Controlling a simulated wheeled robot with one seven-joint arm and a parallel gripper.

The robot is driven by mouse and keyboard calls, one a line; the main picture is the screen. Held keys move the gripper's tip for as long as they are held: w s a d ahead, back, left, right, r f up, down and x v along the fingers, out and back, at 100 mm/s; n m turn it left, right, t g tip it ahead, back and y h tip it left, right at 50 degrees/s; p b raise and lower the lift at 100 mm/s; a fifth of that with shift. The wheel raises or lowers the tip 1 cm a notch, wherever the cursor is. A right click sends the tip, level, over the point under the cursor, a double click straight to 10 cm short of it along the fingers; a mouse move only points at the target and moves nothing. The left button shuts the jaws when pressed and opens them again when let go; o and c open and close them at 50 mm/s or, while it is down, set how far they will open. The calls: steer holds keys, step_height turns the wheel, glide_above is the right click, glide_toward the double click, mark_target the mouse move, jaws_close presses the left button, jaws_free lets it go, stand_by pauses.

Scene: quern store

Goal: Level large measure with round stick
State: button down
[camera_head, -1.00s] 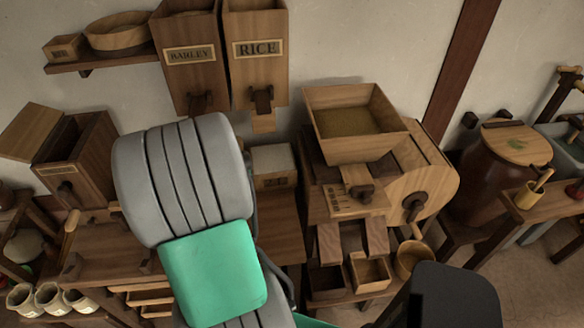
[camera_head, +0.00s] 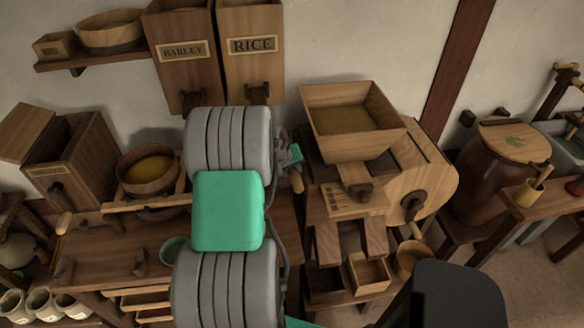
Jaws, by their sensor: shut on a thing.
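My gripper (camera_head: 289,157) shows only in part, past the right edge of my upper grey arm link, at the back of the bench. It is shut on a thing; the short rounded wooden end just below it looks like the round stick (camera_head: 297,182). The rest of the stick and the fingertips are hidden. No large measure can be made out now. The area below the rice chute, where a labelled box with a pale, flat-looking top stood in the earlier view, is covered by my arm.
Barley (camera_head: 186,60) and rice (camera_head: 251,50) bins hang on the wall. A round tub of yellow grain (camera_head: 148,172) stands at left on wooden rails. A hopper mill (camera_head: 350,120) stands close on the right, with small boxes below. A green bowl (camera_head: 175,250) is partly hidden.

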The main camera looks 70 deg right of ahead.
steer(key=shift+f+b, duration=0.8)
steer(key=shift+f, duration=0.9)
steer(key=shift+f+b, duration=0.3)
steer(key=shift+b, duration=0.05)
steer(key=shift+w, duration=0.1)
steer(key=w+a, duration=0.3)
steer(key=w, duration=0.2)
steer(key=shift+w, duration=0.35)
steer(key=shift+a, duration=0.1)
steer(key=w+a, duration=0.2)
steer(key=w, duration=0.3)
steer(key=shift+a+b, duration=0.35)
steer(key=shift+a, duration=0.05)
steer(key=shift+r, duration=0.1)
steer(key=s+d+r+p, duration=0.2)
steer(key=s+r+p, duration=0.1)
steer(key=s+r, duration=0.2)
steer(key=shift+d+r, duration=0.4)
steer(key=shift+r, duration=0.35)
